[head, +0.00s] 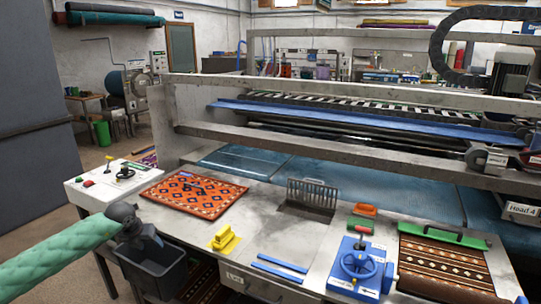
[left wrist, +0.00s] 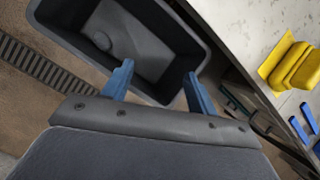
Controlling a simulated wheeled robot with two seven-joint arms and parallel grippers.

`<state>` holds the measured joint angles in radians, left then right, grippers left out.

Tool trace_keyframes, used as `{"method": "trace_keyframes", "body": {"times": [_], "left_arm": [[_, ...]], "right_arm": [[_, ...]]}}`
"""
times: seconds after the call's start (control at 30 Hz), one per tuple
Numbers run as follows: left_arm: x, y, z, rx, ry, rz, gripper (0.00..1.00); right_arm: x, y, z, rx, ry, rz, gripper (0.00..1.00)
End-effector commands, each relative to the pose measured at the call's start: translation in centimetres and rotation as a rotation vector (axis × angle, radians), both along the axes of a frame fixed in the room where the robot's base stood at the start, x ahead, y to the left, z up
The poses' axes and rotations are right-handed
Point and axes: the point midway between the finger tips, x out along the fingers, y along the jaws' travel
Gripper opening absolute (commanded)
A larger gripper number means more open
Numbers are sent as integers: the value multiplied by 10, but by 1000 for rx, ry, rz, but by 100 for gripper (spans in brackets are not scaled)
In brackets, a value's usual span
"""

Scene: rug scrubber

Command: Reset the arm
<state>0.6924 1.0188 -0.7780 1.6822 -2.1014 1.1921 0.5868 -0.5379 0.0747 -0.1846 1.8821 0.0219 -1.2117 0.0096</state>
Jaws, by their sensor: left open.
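My left arm, in a green quilted sleeve, comes in from the left in the head view. Its gripper (head: 152,236) is over the dark grey bin (head: 160,280) at the bench's front left. In the left wrist view the two blue fingers of this gripper (left wrist: 158,78) are apart with nothing between them. The bin (left wrist: 205,45) lies beyond the fingertips and looks empty apart from a round shape on its floor. My right gripper is in neither view.
The bench (head: 270,230) holds an orange patterned rug (head: 195,193), a yellow block-shaped tool (head: 224,239), blue strips (head: 278,268), a blue unit with a handwheel (head: 358,266) and a brown rug under a green bar (head: 445,268). A control box (head: 118,178) stands left. A large machine frame stands behind.

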Motion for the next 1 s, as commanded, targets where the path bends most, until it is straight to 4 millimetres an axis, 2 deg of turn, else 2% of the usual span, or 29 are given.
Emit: {"method": "trace_keyframes", "body": {"times": [0.03, 0.1, 0.27, 0.3, 0.4, 0.5, 0.6, 0.73, 0.9, 1.0], "left_arm": [[-3, -29, -10, -67, -14, -34, 58], [-8, -71, -17, -178, -44, -79, 58], [-26, -169, -21, -468, -126, -153, 58], [-32, -193, -18, -553, -150, -162, 58], [-49, -249, -7, -770, -211, -163, 58], [-66, -291, 11, -986, -273, -125, 58], [-81, -318, 32, -1189, -336, -51, 58], [-98, -333, 54, -1429, -407, 104, 58], [-117, -325, 68, -1682, -482, 394, 58], [-129, -309, 64, -1790, -511, 608, 58]], "right_arm": [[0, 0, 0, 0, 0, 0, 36], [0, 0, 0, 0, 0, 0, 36], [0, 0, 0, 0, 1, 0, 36], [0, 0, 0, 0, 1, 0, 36], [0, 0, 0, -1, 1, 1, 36], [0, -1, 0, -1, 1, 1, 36], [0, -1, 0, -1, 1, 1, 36], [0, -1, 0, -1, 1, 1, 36], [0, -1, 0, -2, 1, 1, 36], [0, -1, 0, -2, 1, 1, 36]]}}
